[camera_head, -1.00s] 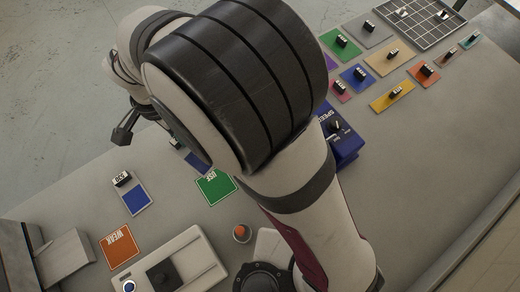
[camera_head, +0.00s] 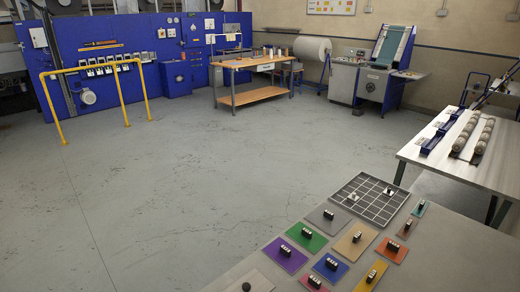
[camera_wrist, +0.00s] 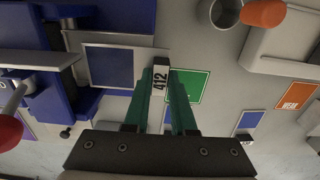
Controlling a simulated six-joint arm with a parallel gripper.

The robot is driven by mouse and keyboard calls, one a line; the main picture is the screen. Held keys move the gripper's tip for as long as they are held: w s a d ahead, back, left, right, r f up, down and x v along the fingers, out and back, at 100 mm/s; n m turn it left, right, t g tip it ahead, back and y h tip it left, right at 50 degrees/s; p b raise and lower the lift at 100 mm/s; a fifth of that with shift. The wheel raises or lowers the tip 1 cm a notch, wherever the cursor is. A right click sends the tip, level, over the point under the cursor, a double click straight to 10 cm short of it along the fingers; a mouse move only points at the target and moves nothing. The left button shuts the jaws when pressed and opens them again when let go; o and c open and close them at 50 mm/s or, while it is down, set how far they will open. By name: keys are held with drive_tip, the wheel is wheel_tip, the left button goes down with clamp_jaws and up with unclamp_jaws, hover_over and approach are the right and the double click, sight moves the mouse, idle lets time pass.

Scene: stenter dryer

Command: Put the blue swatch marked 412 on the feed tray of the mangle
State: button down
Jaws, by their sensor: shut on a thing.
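In the wrist view my gripper (camera_wrist: 160,84) is shut on the small black-and-white tab marked 412 (camera_wrist: 160,77). The blue panel of the swatch (camera_wrist: 109,67) shows left of the tab, with a pale outline. Pale grey surface surrounds the panel; I cannot tell how much is the swatch's card and how much the feed tray. The mangle (camera_wrist: 84,108), blue with grey bars, is at the left, close to the swatch. Whether the swatch touches the tray or is above it is unclear. Neither mangle nor gripper shows in the head view.
In the wrist view a green label (camera_wrist: 190,84), an orange WEAK label (camera_wrist: 296,95) and another tabbed blue swatch (camera_wrist: 246,121) lie to the right. In the head view several coloured swatches (camera_head: 286,255) and a gridded rack (camera_head: 369,198) occupy the bench.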

drive_tip(key=shift+w+d+f, duration=0.95)
drive_tip(key=shift+d+f, duration=0.05)
drive_tip(key=shift+d, duration=0.05)
drive_tip(key=shift+w+d+f, duration=0.1)
drive_tip(key=shift+w+f, duration=0.1)
drive_tip(key=shift+f, duration=0.1)
drive_tip(key=c, duration=0.7)
unclamp_jaws()
drive_tip(key=shift+c, duration=0.2)
wheel_tip(320, 180, up, 12)
drive_tip(key=s+d+r+m+y, duration=0.1)
drive_tip(key=s+d+r+m, duration=0.1)
drive_tip(key=d+m, duration=0.3)
drive_tip(key=s+d+r+m, duration=0.2)
drive_tip(key=d+m, duration=0.3)
drive_tip(key=m, duration=0.4)
drive_tip(key=shift+s+d+r+m+y, duration=0.2)
drive_tip(key=shift+s+r+m+y, duration=0.15)
drive_tip(key=shift+s, duration=0.25)
